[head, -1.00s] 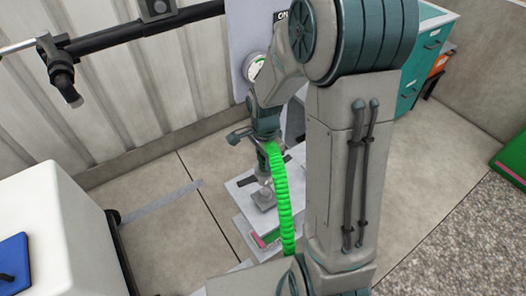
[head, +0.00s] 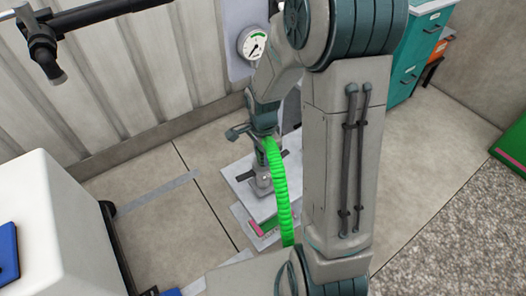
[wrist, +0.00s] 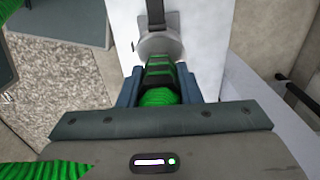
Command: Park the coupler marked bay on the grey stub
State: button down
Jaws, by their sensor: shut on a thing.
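My gripper (wrist: 160,88) is shut on a green coupler with dark bands (wrist: 158,70), held between its two blue-grey fingers. No marking on the coupler is readable. The grey stub (wrist: 160,44) shows just beyond the coupler's end in the wrist view, in line with it. In the head view the stub (head: 263,183) stands on a pale plate directly below my gripper (head: 266,138). The coupler's end is at or very close to the stub top; I cannot tell whether they touch. A bright green ribbed hose (head: 281,195) hangs from the coupler.
A pale base plate (head: 240,178) lies under the stub, with a pink-marked piece (head: 263,229) in front. A round gauge (head: 252,43) is on the panel behind. A teal drawer cabinet (head: 418,58) stands at right. Open floor lies left of the plate.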

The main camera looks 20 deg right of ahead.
aim_at(263, 166)
jog(key=shift+f+b, duration=2.5)
jog(key=shift+f, duration=0.65)
jog(key=c, duration=1)
grip_release()
jog(key=shift+o, duration=0.2)
notch_tip(263, 166, up, 14)
jog(key=p, duration=0.2)
jog(key=shift+p, duration=0.35)
